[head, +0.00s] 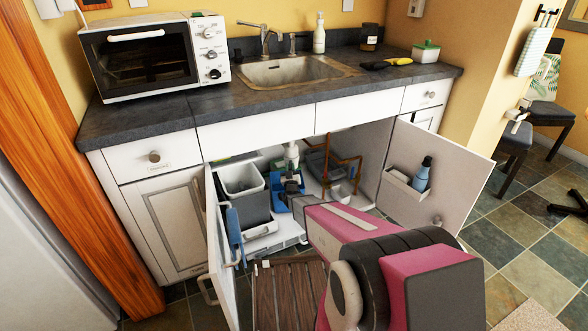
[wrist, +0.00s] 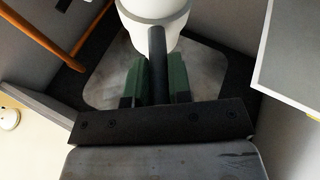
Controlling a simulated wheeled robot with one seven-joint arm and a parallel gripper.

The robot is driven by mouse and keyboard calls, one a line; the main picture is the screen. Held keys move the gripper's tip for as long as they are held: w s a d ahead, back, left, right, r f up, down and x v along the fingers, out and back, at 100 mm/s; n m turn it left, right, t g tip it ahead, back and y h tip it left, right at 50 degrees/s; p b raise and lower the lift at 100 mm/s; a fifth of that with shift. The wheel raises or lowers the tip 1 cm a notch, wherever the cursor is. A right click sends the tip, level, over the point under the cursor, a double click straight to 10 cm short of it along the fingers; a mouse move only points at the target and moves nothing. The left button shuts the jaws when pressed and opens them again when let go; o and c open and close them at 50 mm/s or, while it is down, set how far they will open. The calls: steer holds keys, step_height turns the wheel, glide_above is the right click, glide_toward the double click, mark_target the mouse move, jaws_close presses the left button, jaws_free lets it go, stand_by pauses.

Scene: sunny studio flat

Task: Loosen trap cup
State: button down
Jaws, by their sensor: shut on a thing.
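The white trap cup (wrist: 155,10) is at the top of the wrist view, partly cut off by the frame edge. A dark bar (wrist: 157,50) runs from its underside down between the green finger pads of my gripper (wrist: 155,82). The pads are close on either side of this bar. In the head view my gripper (head: 292,186) is inside the open cabinet under the sink, just below a white and pale green part (head: 291,155) that appears to be the cup. My arm hides part of the cabinet floor.
Open cabinet doors flank my arm, left (head: 222,255) and right (head: 425,175). A grey bin (head: 245,195) stands to the left inside, and copper pipes (head: 345,160) run to the right. A bottle (head: 422,174) sits in the right door's rack. A slatted wooden stool (head: 288,295) stands in front.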

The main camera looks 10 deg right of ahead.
steer(key=shift+w+a+m+h, duration=0.1)
steer(key=shift+a+m+h, duration=0.25)
steer(key=shift+h, duration=0.3)
steer(key=shift+a+m+h, duration=0.25)
steer(key=shift+m+h, duration=0.2)
steer(key=shift+h, duration=0.2)
steer(key=c, duration=1.1)
jaws_free()
steer(key=shift+o, duration=0.2)
steer(key=v, duration=1)
steer(key=shift+s+a, duration=0.2)
steer(key=shift+s, duration=0.2)
